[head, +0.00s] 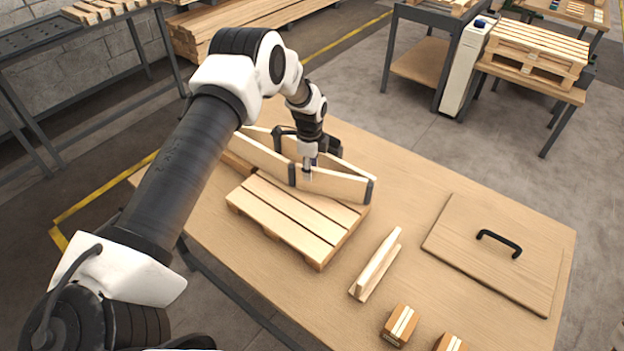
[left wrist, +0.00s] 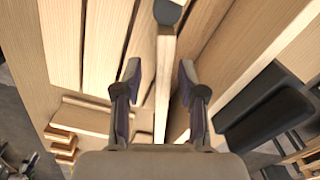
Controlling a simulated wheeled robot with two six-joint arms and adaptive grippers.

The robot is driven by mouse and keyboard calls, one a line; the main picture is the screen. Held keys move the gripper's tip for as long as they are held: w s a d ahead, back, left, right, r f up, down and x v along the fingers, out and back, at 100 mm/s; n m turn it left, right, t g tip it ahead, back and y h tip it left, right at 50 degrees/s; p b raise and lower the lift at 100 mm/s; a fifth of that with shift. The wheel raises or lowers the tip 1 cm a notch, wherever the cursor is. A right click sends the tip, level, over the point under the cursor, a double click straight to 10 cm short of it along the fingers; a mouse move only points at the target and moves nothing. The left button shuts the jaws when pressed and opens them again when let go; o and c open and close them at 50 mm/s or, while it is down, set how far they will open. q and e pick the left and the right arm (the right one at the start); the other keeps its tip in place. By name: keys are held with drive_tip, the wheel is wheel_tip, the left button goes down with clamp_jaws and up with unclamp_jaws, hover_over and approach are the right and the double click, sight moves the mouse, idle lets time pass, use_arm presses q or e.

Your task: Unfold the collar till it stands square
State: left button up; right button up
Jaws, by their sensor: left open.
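The wooden collar (head: 258,157) has dark corner hinges and stands on edge over the back part of a slatted pallet (head: 282,216). Its boards form a narrow, slanted, partly opened shape, not square. My left gripper (head: 308,175) is pointed down at the collar's near side, close to a dark hinge. In the left wrist view my left gripper (left wrist: 160,84) is open, with one finger on each side of a collar board (left wrist: 163,90) seen edge-on. I cannot tell whether either finger touches it. My arm hides part of the collar's left end. My right gripper is not in view.
On the table (head: 410,190) lie a wooden lid (head: 480,275) with a black handle (head: 499,243), a narrow wooden piece (head: 376,266) and small banded boxes (head: 400,325) at the near edge. A stacked pallet (head: 535,50) stands beyond.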

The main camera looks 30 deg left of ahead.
sight(311, 191)
use_arm(q)
drive_tip(key=f, duration=0.1)
drive_tip(key=f+b, duration=0.1)
drive_tip(key=f, duration=0.2)
drive_tip(key=shift+w+f, duration=0.3)
drive_tip(key=shift+w, duration=0.05)
drive_tip(key=shift+s+r, duration=0.15)
drive_tip(key=shift+r, duration=0.05)
clamp_jaws()
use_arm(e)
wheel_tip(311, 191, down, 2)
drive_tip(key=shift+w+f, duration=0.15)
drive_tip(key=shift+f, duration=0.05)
use_arm(q)
drive_tip(key=shift+s, duration=0.15)
